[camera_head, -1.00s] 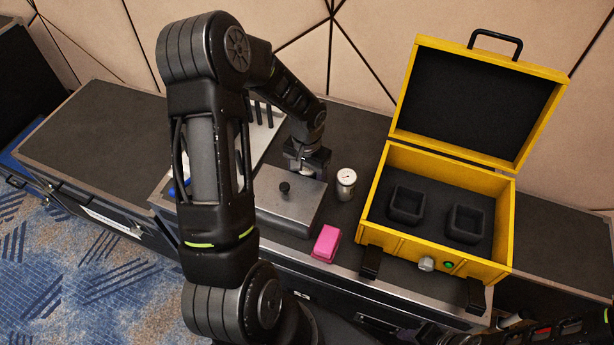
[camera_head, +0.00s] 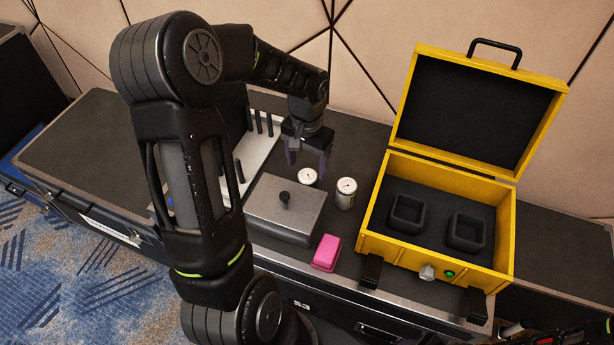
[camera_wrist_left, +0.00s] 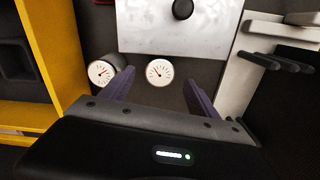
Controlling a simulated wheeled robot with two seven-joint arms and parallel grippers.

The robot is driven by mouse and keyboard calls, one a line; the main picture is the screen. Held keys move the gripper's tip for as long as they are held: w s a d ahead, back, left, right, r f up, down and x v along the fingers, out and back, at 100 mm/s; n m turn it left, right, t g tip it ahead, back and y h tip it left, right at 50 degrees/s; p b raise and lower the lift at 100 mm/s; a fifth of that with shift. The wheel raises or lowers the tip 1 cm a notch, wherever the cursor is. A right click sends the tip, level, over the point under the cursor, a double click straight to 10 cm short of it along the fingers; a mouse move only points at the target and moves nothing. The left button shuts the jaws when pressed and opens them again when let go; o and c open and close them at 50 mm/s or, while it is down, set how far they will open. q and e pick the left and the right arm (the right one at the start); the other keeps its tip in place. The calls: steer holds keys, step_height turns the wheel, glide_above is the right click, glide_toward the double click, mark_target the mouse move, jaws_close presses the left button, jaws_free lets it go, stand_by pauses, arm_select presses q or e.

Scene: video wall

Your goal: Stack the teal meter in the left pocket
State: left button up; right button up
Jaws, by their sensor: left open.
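Two meters with white round dials stand on the dark case top: one (camera_head: 307,176) by the back right edge of the grey lidded box, the other (camera_head: 346,193), silver-sided, to its right. No teal shows on either. My left gripper (camera_head: 307,162) is open and empty, its purple fingers pointing down above the first meter. In the left wrist view that dial (camera_wrist_left: 159,72) lies between the fingertips, and the second dial (camera_wrist_left: 101,73) is outside the left finger. The yellow case (camera_head: 435,258) is open, with an empty left pocket (camera_head: 405,214). My right gripper is not shown.
The right pocket (camera_head: 467,232) is empty too. A grey metal box (camera_head: 284,211) with a black knob stands close to the gripper. A pink block (camera_head: 326,253) lies before it. A white rack (camera_head: 262,140) with black pegs is behind left. The yellow lid (camera_head: 475,115) stands raised.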

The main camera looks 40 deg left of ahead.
arm_select(q)
steer(key=shift+r, duration=1.35)
steer(key=shift+o, duration=0.4)
steer(key=shift+f, duration=0.15)
steer(key=t+b, duration=0.1)
steer(key=b, duration=0.3)
steer(key=w+d+t+b, duration=0.1)
steer(key=b, duration=0.3)
steer(key=shift+d+f+m+y, duration=0.15)
steer(key=shift+f+m+y, duration=0.15)
steer(key=shift+y, duration=0.1)
steer(key=b, duration=0.2)
steer(key=s+n+t+b, duration=0.1)
steer(key=b, duration=0.2)
steer(key=shift+s+d+f+y, duration=0.1)
steer(key=shift+s+d+y, duration=0.2)
steer(key=shift+y, duration=0.1)
steer(key=n, duration=0.1)
steer(key=s+n, duration=0.1)
steer(key=n+t, duration=0.1)
steer(key=shift+s+a+y, duration=0.25)
steer(key=shift+s+y, duration=0.05)
steer(key=shift+s, duration=0.05)
